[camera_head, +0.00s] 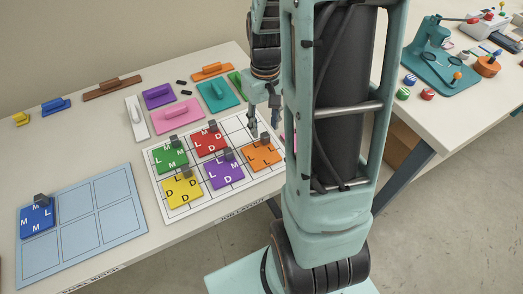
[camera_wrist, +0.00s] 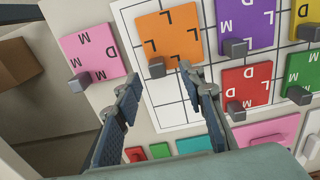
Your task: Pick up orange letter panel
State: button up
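The orange letter panel (camera_head: 262,157) lies flat at the right of the white grid board (camera_head: 163,207). In the wrist view the orange panel (camera_wrist: 182,35) shows L letters and a small grey block handle (camera_wrist: 157,67) at its near edge. My gripper (camera_head: 262,133) hangs just above and behind this panel, partly hidden by my arm in the head view. In the wrist view my gripper (camera_wrist: 161,71) is open. Its two fingers stand apart with the grey handle appearing between their tips. I cannot tell whether they touch it.
Green (camera_head: 170,157), red (camera_head: 210,141), yellow (camera_head: 182,190) and purple (camera_head: 225,172) panels share the board. A pink panel (camera_wrist: 92,55) lies beside the orange one. A blue mat (camera_head: 110,262) holds a blue panel (camera_head: 37,219). Handled blocks, including a teal one (camera_head: 219,97), lie behind.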

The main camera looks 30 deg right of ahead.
aim_at(266, 135)
jog(key=f, duration=0.5)
jog(key=shift+d+f, duration=0.1)
jog(key=shift+d, duration=0.1)
grip_shut()
